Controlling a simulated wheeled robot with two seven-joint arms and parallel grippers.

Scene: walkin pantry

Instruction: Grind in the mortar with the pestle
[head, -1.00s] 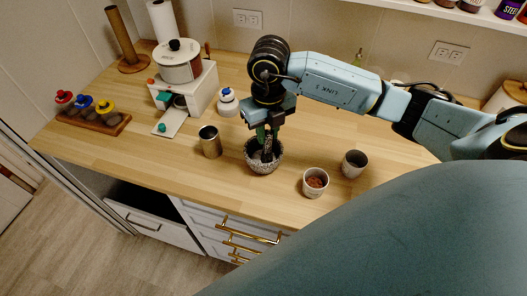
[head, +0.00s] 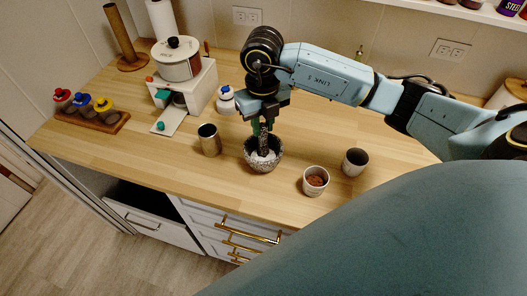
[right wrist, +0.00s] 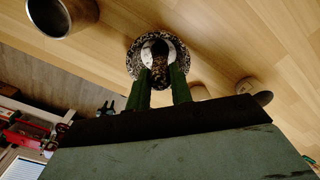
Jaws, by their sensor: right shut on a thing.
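The mortar (head: 250,158), a speckled dark stone bowl, stands on the wooden counter with white material inside. It also shows in the right wrist view (right wrist: 133,62). The pestle (head: 263,143) is dark and speckled, and stands roughly upright with its lower end in the mortar's opening. In the right wrist view the pestle (right wrist: 159,68) shows between two green fingers. My right gripper (head: 262,128) is shut on the pestle's upper part, above the mortar. Whether the pestle's tip touches the white material is not clear. My left gripper is not in view.
A metal cup (head: 209,140) stands left of the mortar. A cup with reddish-brown contents (head: 316,181) and a grey cup (head: 355,162) stand to its right.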

